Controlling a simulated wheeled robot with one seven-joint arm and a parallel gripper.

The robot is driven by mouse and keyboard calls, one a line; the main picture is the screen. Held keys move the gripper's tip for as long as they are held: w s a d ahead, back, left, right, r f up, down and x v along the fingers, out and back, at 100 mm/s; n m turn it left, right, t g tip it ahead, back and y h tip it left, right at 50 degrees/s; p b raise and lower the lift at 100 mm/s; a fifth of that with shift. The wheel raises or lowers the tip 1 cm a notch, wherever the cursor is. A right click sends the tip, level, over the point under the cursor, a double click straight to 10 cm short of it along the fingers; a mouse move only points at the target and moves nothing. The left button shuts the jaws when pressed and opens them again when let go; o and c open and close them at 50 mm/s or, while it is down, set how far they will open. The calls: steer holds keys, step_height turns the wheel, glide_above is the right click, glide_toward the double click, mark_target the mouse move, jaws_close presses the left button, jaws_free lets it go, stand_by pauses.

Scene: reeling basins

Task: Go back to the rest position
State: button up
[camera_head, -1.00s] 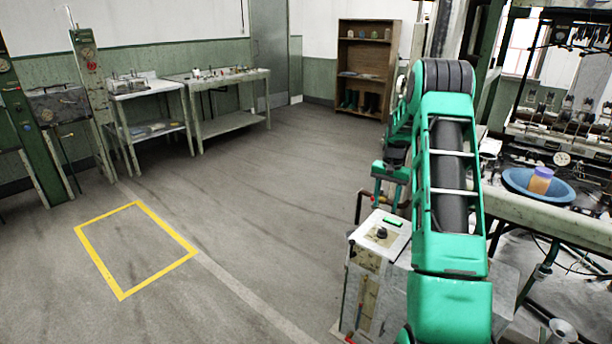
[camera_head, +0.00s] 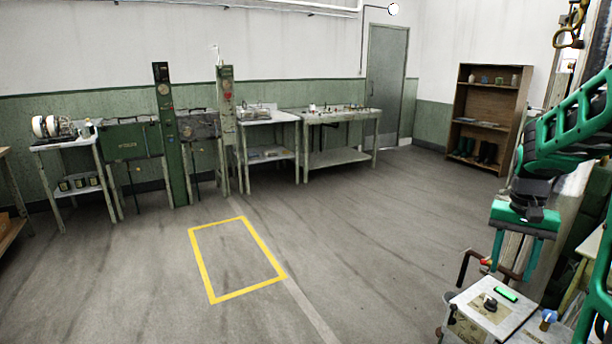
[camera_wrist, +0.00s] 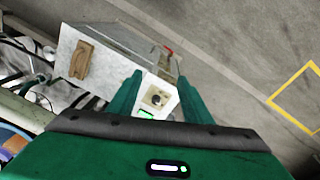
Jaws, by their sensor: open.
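My gripper (camera_head: 516,262) hangs from my green arm at the right side of the head view, fingers pointing down, above and behind a pale control box (camera_head: 492,307). In the wrist view my gripper (camera_wrist: 159,80) has its two green fingers apart with nothing between them. The top of the control box, with a dark knob and a green switch, shows below and between the fingers in the wrist view (camera_wrist: 158,98). My arm's upper part is cut off by the right edge of the head view.
A yellow floor outline (camera_head: 237,258) lies on open, clear floor. Worktables (camera_head: 340,115) and green machines (camera_head: 132,140) line the far wall. A brown shelf (camera_head: 487,115) stands at the back right. Part of a blue basin (camera_wrist: 8,132) shows at the wrist view's left edge.

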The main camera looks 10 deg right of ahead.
steer(key=s+a+n, duration=0.1)
steer(key=s+a, duration=0.6)
steer(key=s, duration=0.3)
steer(key=s+a+n+y, duration=0.1)
steer(key=s+a, duration=0.5)
steer(key=s, duration=0.5)
steer(key=shift+s+a+n, duration=0.2)
steer(key=shift+a+n, duration=0.1)
steer(key=shift+a, duration=0.05)
